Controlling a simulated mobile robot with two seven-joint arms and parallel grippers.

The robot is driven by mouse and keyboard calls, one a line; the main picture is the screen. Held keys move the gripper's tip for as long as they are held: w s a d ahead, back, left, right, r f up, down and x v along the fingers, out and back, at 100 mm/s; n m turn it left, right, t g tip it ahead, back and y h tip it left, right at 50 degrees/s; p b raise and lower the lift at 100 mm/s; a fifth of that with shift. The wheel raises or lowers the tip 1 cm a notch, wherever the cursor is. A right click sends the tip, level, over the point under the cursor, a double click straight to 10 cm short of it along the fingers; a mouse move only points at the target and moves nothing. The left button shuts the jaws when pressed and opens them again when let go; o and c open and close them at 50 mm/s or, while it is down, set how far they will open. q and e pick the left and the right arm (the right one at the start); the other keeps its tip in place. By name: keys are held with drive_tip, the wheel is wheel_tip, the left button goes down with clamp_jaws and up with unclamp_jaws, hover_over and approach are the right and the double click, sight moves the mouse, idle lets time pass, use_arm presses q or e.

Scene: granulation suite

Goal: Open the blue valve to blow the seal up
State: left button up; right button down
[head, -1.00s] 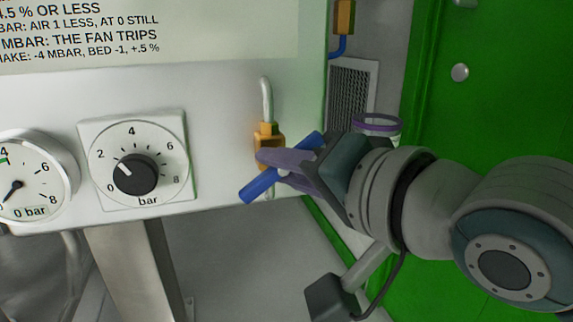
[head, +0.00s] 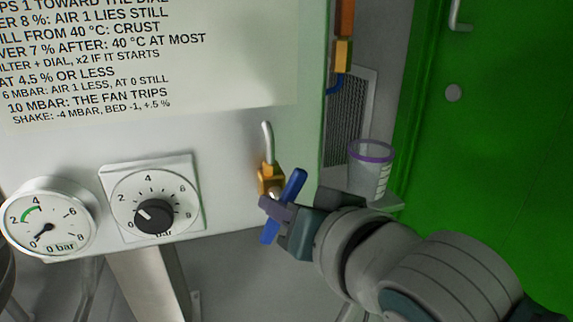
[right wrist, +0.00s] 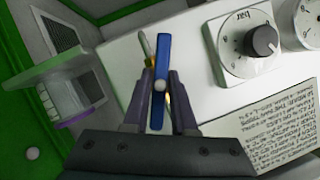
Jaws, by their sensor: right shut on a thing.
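The blue valve handle (head: 294,184) is a straight bar on a brass valve body (head: 269,180) at the lower right of the white panel. It stands steeply tilted, its top end leaning right. My right gripper (head: 273,210) is shut on the handle near its middle, coming from the right. In the right wrist view the blue handle (right wrist: 162,52) runs between the two fingers of the gripper (right wrist: 161,78). A grey tube (head: 267,140) rises from the valve body. The round gauge (head: 47,227) at the left has its needle near 0 bar. My left gripper is out of view.
A bar dial with a black knob (head: 154,217) sits left of the valve. A printed sign (head: 150,60) covers the panel above. A clear purple-rimmed cup (head: 371,170) stands right of the panel, close above my right arm. A green door (head: 490,150) is farther right.

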drive_tip(key=shift+r+n+h+p, duration=0.1)
drive_tip(key=shift+n+h+p, duration=0.4)
drive_tip(key=shift+n+p, duration=0.3)
drive_tip(key=shift+n+h, duration=0.6)
drive_tip(key=shift+n, duration=0.3)
drive_tip(key=shift+t, duration=0.3)
drive_tip(key=c, duration=0.7)
unclamp_jaws()
